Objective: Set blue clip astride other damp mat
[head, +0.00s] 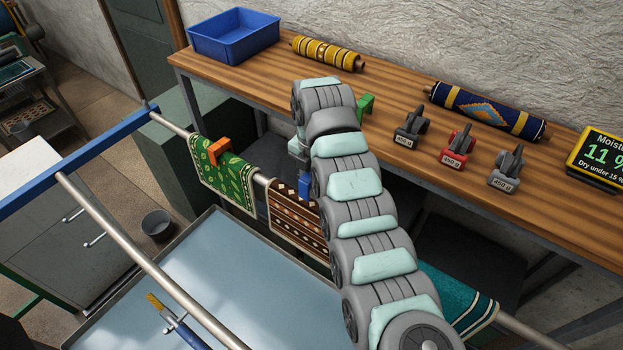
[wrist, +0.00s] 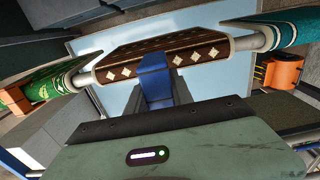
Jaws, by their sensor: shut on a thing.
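My gripper (wrist: 160,95) is shut on the blue clip (wrist: 155,72), which also shows below my wrist in the head view (head: 304,186). The clip is at the top of the brown patterned mat (head: 287,210), which hangs over the rail. In the wrist view the clip overlaps the row of pale diamonds on this mat (wrist: 185,52); I cannot tell whether it touches or straddles it. A green leafy mat (head: 228,172) hangs to the left with an orange clip (head: 218,149) astride it. A teal mat (head: 455,295) hangs to the right, partly behind my arm.
The wooden bench (head: 390,90) behind holds a blue bin (head: 235,36), rolled rugs, several labelled clamp-like weights (head: 458,148), a green item (head: 366,105) and a moisture display (head: 598,158) reading 11 %. A wide tray (head: 215,275) lies below the rail (head: 515,325).

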